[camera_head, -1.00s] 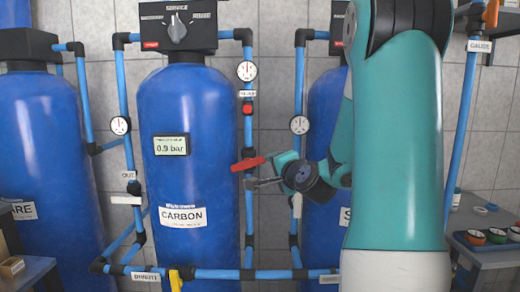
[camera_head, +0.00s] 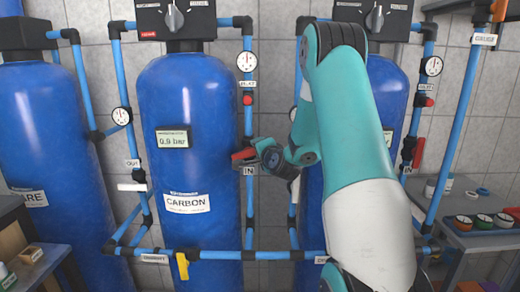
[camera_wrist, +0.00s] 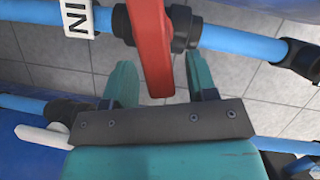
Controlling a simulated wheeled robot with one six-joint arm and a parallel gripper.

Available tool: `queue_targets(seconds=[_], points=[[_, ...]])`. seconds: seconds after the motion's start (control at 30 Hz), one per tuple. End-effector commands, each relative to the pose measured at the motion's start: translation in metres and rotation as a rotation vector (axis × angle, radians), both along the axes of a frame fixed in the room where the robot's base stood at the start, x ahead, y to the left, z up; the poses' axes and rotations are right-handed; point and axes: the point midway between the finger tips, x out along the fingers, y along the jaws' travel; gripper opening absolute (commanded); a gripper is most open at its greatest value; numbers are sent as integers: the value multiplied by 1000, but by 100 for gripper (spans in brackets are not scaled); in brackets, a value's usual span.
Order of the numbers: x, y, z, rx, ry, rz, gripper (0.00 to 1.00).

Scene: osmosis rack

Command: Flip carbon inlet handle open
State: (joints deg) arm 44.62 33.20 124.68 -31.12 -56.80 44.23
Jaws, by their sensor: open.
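The carbon inlet handle (camera_head: 243,154) is a red lever on the blue pipe right of the blue CARBON tank (camera_head: 188,120), just above the IN label (camera_head: 250,171). In the head view it juts left from the pipe, and my gripper (camera_head: 250,160) partly hides it. In the wrist view the red handle (camera_wrist: 151,42) hangs from its black valve body, its lower end between the teal fingers of my gripper (camera_wrist: 160,66). The fingers are open, with a gap clearly visible right of the handle. The handle lies closer to the left finger; contact cannot be told.
Another tank stands behind my arm at the right, with a red valve handle (camera_head: 418,152) on its pipe. A yellow handle (camera_head: 182,266) is on the lower pipe. A side table (camera_head: 474,238) holds small coloured items at the right.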

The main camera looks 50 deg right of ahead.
Motion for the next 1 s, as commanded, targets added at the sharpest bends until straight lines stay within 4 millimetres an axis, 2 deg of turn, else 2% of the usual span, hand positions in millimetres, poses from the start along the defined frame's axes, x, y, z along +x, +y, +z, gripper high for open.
queue_targets(seconds=[0.07,0.1,0.3,0.67,1.0], points=[[0,0,0,0,0,0,52],[0,0,0,0,0,0,48],[0,0,0,0,1,0,3],[0,1,5,-35,42,1,3],[4,4,15,-184,217,3,3]])
